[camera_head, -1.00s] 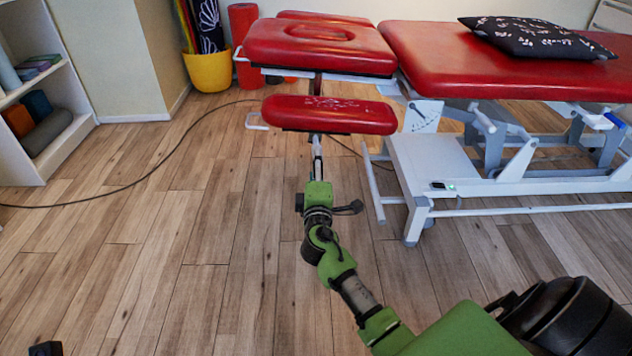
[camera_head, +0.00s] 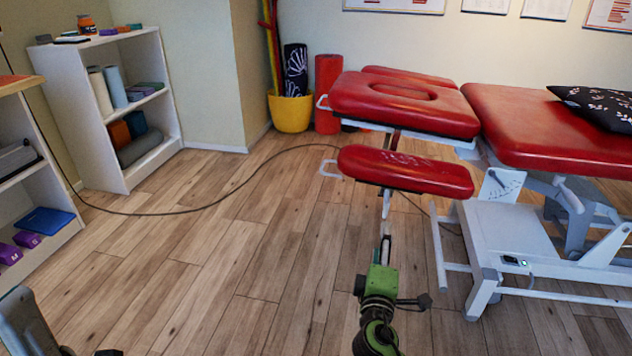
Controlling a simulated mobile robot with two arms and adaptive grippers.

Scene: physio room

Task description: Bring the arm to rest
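My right arm comes up from the bottom edge, right of centre. Its green and black gripper (camera_head: 384,248) points away from me, in front of the red armrest (camera_head: 405,172) of the treatment table. The fingers look narrow and overlap the armrest's post in the picture. I cannot tell whether they are open or shut, or whether they touch it. No held object shows. My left gripper cannot be made out. A grey piece and a small dark piece at the bottom left edge are cut off, and I cannot tell what they are.
The red treatment table (camera_head: 550,128) with a patterned pillow (camera_head: 600,105) fills the right. White shelves (camera_head: 120,130) stand at the left, near a yellow pot (camera_head: 290,112). A dark cable (camera_head: 200,208) crosses the floor. The wooden floor (camera_head: 230,245) at centre left is open.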

